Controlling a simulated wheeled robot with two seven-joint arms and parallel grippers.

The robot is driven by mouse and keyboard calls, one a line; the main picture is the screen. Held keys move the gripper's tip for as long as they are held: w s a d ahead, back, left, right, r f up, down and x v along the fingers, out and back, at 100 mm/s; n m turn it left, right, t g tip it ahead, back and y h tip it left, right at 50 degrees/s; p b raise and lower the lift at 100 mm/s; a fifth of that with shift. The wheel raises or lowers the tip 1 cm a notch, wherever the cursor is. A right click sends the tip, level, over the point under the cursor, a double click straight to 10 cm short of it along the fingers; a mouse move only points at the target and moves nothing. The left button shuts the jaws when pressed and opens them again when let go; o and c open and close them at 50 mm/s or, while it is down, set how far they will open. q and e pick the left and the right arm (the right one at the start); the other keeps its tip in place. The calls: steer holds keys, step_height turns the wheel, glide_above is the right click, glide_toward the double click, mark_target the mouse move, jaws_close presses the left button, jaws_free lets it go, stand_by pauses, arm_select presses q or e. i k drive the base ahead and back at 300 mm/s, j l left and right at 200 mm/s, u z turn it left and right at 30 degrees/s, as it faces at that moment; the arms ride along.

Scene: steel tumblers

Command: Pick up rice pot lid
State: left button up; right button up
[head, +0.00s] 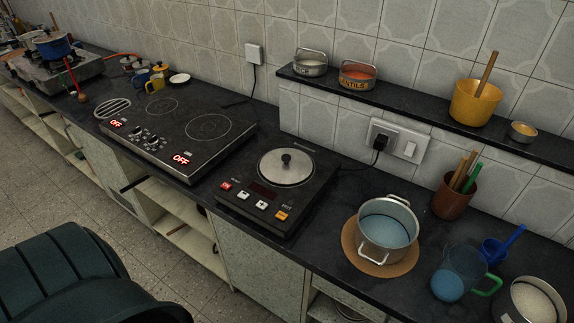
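A round steel lid (285,168) with a black knob lies flat on the small black cooktop (246,208), near the middle of the counter. An open steel pot (388,230) with two handles stands to its right on a round brown mat (352,252). The pot holds something bluish, perhaps water. Another open steel vessel (507,308) with whitish contents is cut off at the lower right corner. Neither of my grippers shows in the head view.
A larger two-zone cooktop (215,150) lies left of the lid. A plug and cord (378,144) run behind the small cooktop. A dark green object (70,270) fills the lower left.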

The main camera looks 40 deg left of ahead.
mark_target(282, 166)
steer(key=j+z, duration=0.1)
steer(key=j, duration=0.35)
steer(key=k+j+z, duration=0.1)
steer(key=j, duration=0.4)
steer(key=k+j+z, duration=0.1)
steer(key=j, duration=0.35)
steer(key=k+j, duration=0.1)
steer(key=j, duration=0.35)
steer(key=k+j+z, duration=0.15)
steer(key=j, duration=0.3)
steer(key=i, duration=0.05)
